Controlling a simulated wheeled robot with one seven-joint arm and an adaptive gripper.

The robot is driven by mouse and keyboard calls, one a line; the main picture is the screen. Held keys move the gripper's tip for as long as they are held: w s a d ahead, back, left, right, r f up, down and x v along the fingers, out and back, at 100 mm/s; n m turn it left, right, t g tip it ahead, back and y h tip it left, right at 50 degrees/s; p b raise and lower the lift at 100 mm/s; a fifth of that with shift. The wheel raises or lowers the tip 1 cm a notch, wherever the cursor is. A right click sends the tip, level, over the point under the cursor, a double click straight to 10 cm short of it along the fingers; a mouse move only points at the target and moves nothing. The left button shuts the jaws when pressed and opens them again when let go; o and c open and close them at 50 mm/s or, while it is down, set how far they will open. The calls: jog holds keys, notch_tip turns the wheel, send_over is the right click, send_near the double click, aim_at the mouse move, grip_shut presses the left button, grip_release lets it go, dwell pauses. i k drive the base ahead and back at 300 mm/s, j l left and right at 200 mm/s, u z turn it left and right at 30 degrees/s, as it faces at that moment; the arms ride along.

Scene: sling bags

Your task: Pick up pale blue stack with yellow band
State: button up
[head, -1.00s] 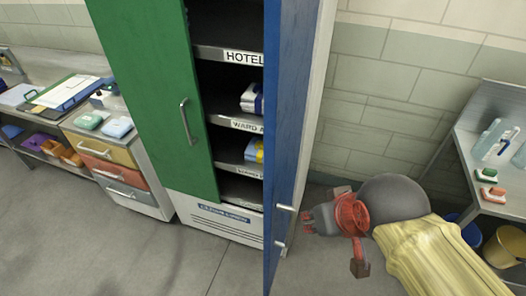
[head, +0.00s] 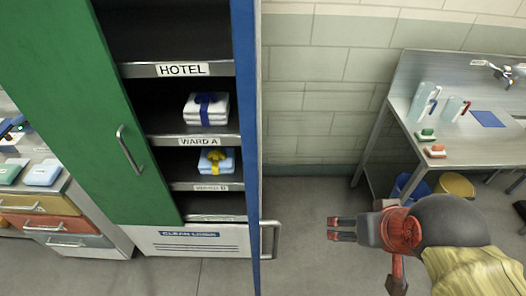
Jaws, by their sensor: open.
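The pale blue stack with the yellow band (head: 214,162) rests on a lower shelf of the open cabinet in the head view, below the shelf edge labelled WARD A. A white stack with a dark blue band (head: 206,109) sits on the shelf above it. My gripper (head: 334,230) is open and empty, at the lower right of the cabinet. It points left and is well apart from the stack, with the blue door between them in the picture.
The green door (head: 65,90) stands at the left of the cabinet opening, and the blue door (head: 245,130) at its right, with a metal handle (head: 270,240). A metal table (head: 480,140) with jugs stands at the right. Drawers (head: 55,222) stand at the left.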

aim_at(216, 161)
jog(key=j+z, duration=0.1)
jog(key=z, duration=0.4)
jog(key=k+z, duration=0.1)
jog(key=z, duration=0.35)
jog(key=k+j+z, duration=0.1)
jog(key=z, duration=0.4)
jog(key=k+z, duration=0.1)
jog(key=z, duration=0.4)
jog(key=k+z, duration=0.2)
jog(key=z, duration=0.25)
jog(key=u, duration=0.5)
jog(key=k+j+u, duration=0.1)
jog(key=u, duration=0.4)
jog(key=j+u, duration=0.2)
jog(key=u, duration=0.25)
jog(key=j+u, duration=0.1)
jog(key=u, duration=0.4)
jog(key=j+u, duration=0.15)
jog(key=u, duration=0.35)
